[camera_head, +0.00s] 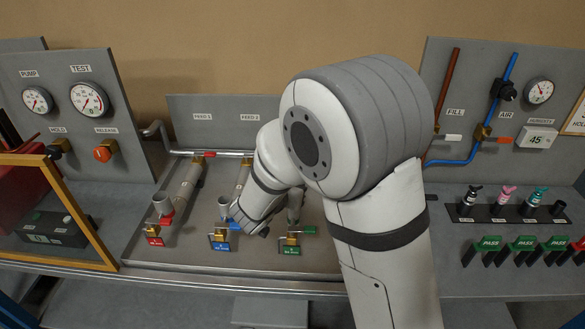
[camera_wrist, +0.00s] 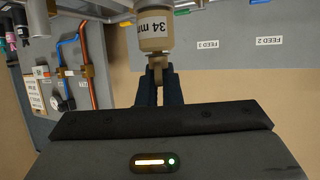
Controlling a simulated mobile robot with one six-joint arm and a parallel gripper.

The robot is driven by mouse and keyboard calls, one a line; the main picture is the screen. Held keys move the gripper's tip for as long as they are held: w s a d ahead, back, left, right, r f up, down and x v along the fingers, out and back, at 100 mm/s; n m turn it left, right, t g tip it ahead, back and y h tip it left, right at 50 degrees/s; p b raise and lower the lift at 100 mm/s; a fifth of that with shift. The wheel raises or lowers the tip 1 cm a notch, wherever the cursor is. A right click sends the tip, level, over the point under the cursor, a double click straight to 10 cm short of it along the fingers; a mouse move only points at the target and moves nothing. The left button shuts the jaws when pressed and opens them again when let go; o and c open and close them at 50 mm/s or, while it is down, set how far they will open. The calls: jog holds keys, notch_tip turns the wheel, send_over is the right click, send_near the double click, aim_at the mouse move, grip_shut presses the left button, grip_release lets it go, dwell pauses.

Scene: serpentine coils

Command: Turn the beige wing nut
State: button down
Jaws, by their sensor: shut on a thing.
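In the wrist view, the beige wing nut (camera_wrist: 157,63) shows as a small tab below a beige cylindrical body labelled "34 mm" (camera_wrist: 155,25). My gripper (camera_wrist: 159,76) has its two dark fingers closed on this tab, one on each side. The fingertips hide part of it. In the head view, my white arm covers this spot; the wing nut and fingertips cannot be made out there.
Pipes with red, blue and green handled valves (camera_head: 290,238) stand close around my wrist. A gauge panel (camera_head: 70,110) stands at the left, and a panel with red and blue pipes (camera_head: 505,80) at the right. A wooden frame (camera_head: 75,210) stands front left.

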jog(key=m+h+p, duration=0.1)
jog(key=r+m+g+h+p, duration=0.1)
jog(key=m+h+p, duration=0.1)
jog(key=shift+w+a+g, duration=0.1)
jog(key=shift+w+g, duration=0.05)
jog(key=shift+g, duration=0.15)
jog(key=shift+f+m+g+h, duration=0.25)
jog(key=shift+m+g+h, duration=0.45)
jog(key=shift+m+h, duration=0.15)
jog(key=m+g+h, duration=0.2)
jog(key=m+g, duration=0.2)
jog(key=shift+h, duration=0.25)
jog(key=shift+m+g+h, duration=0.4)
jog(key=shift+m+g, duration=1.25)
jog(key=shift+g, duration=0.15)
jog(key=c, duration=1.6)
grip_release()
jog(key=shift+f, duration=0.15)
jog(key=b+v, duration=0.2)
jog(key=v, duration=0.5)
jog(key=shift+a+r, duration=0.2)
jog(key=shift+a, duration=0.15)
